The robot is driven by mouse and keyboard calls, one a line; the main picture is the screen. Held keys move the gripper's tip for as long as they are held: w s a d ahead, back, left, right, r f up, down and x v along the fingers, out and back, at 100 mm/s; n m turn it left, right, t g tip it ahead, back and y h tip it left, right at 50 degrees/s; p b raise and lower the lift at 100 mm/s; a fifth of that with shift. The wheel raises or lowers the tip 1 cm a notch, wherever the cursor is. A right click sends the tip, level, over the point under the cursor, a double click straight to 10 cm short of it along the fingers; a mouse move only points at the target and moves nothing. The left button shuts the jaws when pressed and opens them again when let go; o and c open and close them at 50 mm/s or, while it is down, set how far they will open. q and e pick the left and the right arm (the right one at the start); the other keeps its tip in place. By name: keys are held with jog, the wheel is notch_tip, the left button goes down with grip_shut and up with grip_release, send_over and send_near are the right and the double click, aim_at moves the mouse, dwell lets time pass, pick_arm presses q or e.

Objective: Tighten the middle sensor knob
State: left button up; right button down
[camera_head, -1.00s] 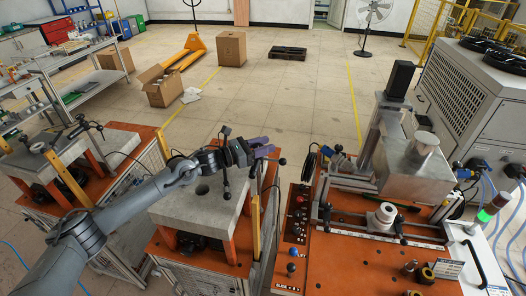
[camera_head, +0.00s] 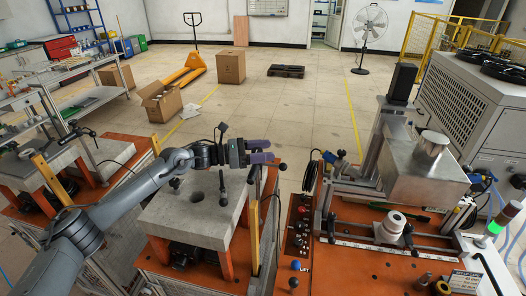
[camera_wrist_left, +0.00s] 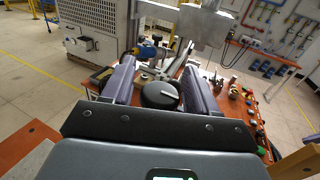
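My left gripper (camera_head: 258,151) points right above the grey-topped stand (camera_head: 155,218). Its two purple-padded fingers are apart. In the left wrist view, the left gripper (camera_wrist_left: 159,84) also shows a wide gap between its fingers. A dark round knob-like part (camera_wrist_left: 159,96) with a pale line lies between them near the palm; I cannot tell whether it is the middle sensor knob or whether a finger touches it. Black ball knobs show near the stand, one (camera_head: 282,167) just right of the fingertips. My right gripper is not in view.
The orange bench (camera_head: 350,270) to the right carries a metal block (camera_head: 425,178), a white round fitting (camera_head: 396,221) and several control knobs. A second stand is at the left. A cardboard box (camera_head: 231,66) and open floor lie beyond.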

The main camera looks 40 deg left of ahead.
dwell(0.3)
pick_arm(q)
jog(key=b+v, duration=0.1)
jog(key=v, duration=0.8)
jog(key=shift+s+a+f+b, duration=0.1)
jog(key=shift+s+b, duration=0.1)
jog(key=shift+b, duration=0.1)
jog(key=shift+s+a, duration=0.5)
